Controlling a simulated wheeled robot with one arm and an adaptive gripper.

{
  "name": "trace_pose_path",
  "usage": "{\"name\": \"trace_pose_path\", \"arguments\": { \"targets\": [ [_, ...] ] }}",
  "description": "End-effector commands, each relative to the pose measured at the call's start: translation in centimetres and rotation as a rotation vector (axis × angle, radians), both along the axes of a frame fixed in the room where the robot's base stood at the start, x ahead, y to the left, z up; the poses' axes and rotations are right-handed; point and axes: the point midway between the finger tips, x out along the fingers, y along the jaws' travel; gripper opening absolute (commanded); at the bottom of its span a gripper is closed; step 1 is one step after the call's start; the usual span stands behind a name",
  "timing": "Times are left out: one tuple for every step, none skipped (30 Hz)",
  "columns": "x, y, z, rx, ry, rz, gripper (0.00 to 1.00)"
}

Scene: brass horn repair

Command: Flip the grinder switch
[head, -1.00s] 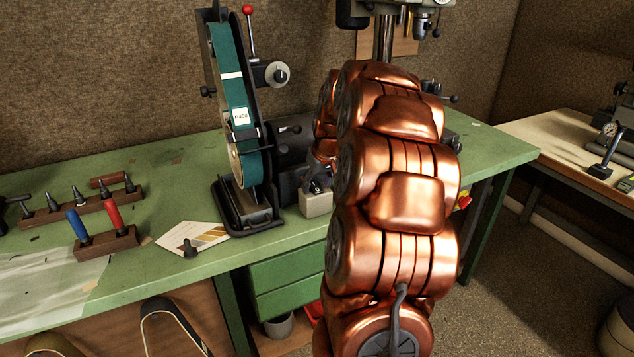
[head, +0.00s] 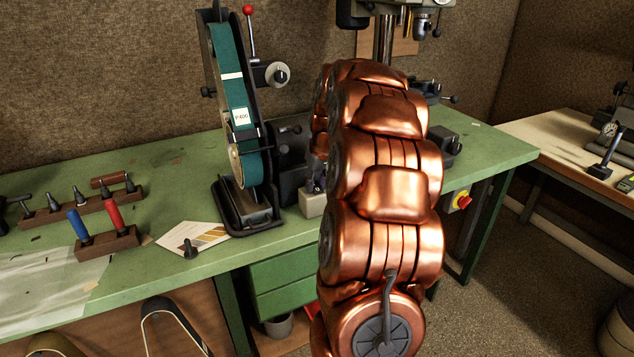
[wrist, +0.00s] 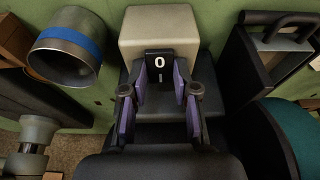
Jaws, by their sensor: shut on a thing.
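The belt grinder (head: 240,115) with its teal belt stands on the green bench in the head view. Its pale switch box (head: 312,205) sits at its right foot, partly hidden by my arm.
A drill press (head: 385,40) stands behind my arm. A red stop button (head: 463,201) is at the bench's right front. A wooden tool holder (head: 107,243) and a card (head: 195,237) lie left of the grinder. In the wrist view a blue-banded metal cylinder (wrist: 68,48) is close on the left.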

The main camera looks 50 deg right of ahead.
Motion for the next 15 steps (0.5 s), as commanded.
{"name": "trace_pose_path", "arguments": {
  "targets": [
    [0.10,-0.05,-0.06,0.007,0.021,0.002,0.00],
    [0.15,-0.06,-0.05,0.010,0.033,0.002,0.00],
    [0.18,-0.07,-0.04,0.016,0.048,0.002,0.00],
    [0.18,-0.09,-0.04,0.021,0.061,0.001,0.00],
    [0.23,-0.12,-0.02,0.025,0.072,0.001,0.00],
    [0.31,-0.18,-0.03,0.029,0.086,0.000,0.00],
    [0.33,-0.19,-0.07,0.034,0.098,0.000,0.00],
    [0.31,-0.15,-0.10,0.039,0.111,0.000,0.00],
    [0.32,-0.14,-0.08,0.044,0.127,0.000,0.00],
    [0.41,-0.20,0.01,0.047,0.136,0.000,0.00],
    [0.47,-0.25,0.07,0.049,0.146,0.000,0.00],
    [0.48,-0.23,0.08,0.055,0.163,0.000,0.00],
    [0.49,-0.21,0.02,0.060,0.176,0.002,0.00],
    [0.52,-0.21,-0.03,0.064,0.187,0.002,0.00],
    [0.59,-0.25,-0.06,0.068,0.202,0.001,0.00]
  ]
}}
